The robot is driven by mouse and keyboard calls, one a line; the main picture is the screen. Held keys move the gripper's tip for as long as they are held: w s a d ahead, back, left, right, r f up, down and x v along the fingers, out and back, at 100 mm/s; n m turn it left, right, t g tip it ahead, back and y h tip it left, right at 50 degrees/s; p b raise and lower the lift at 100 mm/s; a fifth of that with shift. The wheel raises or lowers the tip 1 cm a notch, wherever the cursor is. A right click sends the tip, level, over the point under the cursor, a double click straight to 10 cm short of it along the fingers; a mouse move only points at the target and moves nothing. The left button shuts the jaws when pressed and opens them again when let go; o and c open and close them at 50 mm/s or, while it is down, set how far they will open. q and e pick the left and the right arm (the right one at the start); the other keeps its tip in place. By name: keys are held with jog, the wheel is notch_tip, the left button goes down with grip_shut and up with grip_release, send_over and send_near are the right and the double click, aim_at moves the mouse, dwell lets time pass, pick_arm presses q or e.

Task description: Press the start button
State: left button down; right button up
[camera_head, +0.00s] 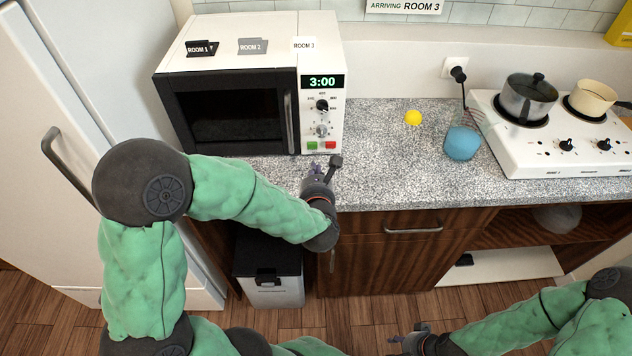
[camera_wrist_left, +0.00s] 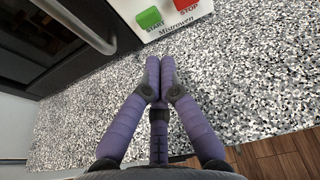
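The green start button (camera_head: 312,145) is at the bottom of the control panel on the white and black microwave (camera_head: 225,110). It also shows in the left wrist view (camera_wrist_left: 149,18), with "START" printed below it. The red stop button (camera_head: 330,145) is just to its right. My left gripper (camera_head: 314,168) is just in front of the panel, over the counter's front part. In the left wrist view its purple fingers (camera_wrist_left: 160,62) are together and empty, pointing toward the microwave, apart from the green button. My right gripper (camera_head: 400,338) is low at the bottom, small and partly dark.
The speckled counter (camera_head: 390,170) is clear right of my left gripper. A bin (camera_head: 270,270) stands below. The microwave display reads 3:00.

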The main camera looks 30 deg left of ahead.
aim_at(314, 149)
pick_arm(q)
jog(key=x, duration=0.3)
jog(key=b+x, duration=0.1)
jog(key=x, duration=0.1)
jog(key=shift+w+a+r, duration=0.15)
jog(key=shift+w+r, duration=0.05)
jog(key=shift+r, duration=0.05)
jog(key=shift+w+a+r, duration=0.1)
jog(key=shift+w+a, duration=0.25)
jog(key=shift+w, duration=0.2)
